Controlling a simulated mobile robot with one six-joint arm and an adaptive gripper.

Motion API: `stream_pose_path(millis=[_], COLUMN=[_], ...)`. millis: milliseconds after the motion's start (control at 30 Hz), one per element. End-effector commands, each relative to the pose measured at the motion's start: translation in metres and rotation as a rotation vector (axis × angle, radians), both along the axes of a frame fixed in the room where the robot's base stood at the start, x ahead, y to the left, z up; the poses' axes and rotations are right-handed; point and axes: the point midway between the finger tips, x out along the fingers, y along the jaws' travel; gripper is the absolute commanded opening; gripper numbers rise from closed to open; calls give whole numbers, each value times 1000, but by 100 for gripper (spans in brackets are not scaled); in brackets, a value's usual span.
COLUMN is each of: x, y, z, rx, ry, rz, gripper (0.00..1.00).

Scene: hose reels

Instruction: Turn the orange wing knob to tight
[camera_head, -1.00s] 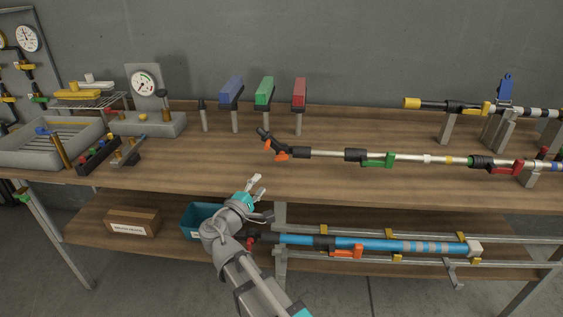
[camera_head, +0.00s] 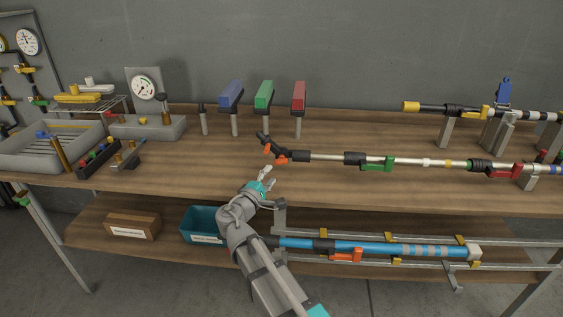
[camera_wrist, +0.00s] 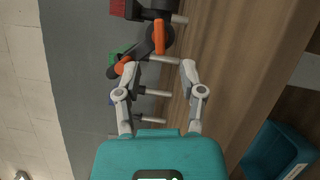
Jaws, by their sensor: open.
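The orange wing knob (camera_head: 281,157) sits on the black angled joint (camera_head: 270,146) at the left end of a silver pole held above the bench. A smaller orange part (camera_head: 267,149) shows on the same joint. In the wrist view the orange wing knob (camera_wrist: 159,37) stands upright in the picture beyond my fingertips, with the smaller orange part (camera_wrist: 124,65) by the left finger's tip. My gripper (camera_head: 267,178) is open and empty, just below the knob in the head view. In the wrist view my gripper (camera_wrist: 159,68) has its fingers apart, with a gap to the knob.
The silver pole (camera_head: 325,157) runs right, with green (camera_head: 376,164) and red (camera_head: 502,172) levers. Blue, green and red blocks on posts stand behind. A blue pole (camera_head: 385,246) with an orange lever and a teal bin (camera_head: 197,228) are on the lower shelf.

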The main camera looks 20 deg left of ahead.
Motion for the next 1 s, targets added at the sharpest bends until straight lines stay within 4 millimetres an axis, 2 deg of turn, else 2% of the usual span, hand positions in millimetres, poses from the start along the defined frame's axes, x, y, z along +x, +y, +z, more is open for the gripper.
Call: stream_pose_path(millis=[33, 300, 500, 967, 1000], x=[10, 49, 68, 75, 75], y=[0, -6, -9, -11, -11], z=[1, 4, 6, 6, 6], rx=[0, 0, 0, 1, 0], ry=[0, 0, 0, 0, 0], rz=[-2, -1, 0, 1, 1], gripper=[51, 51, 51, 51, 48])
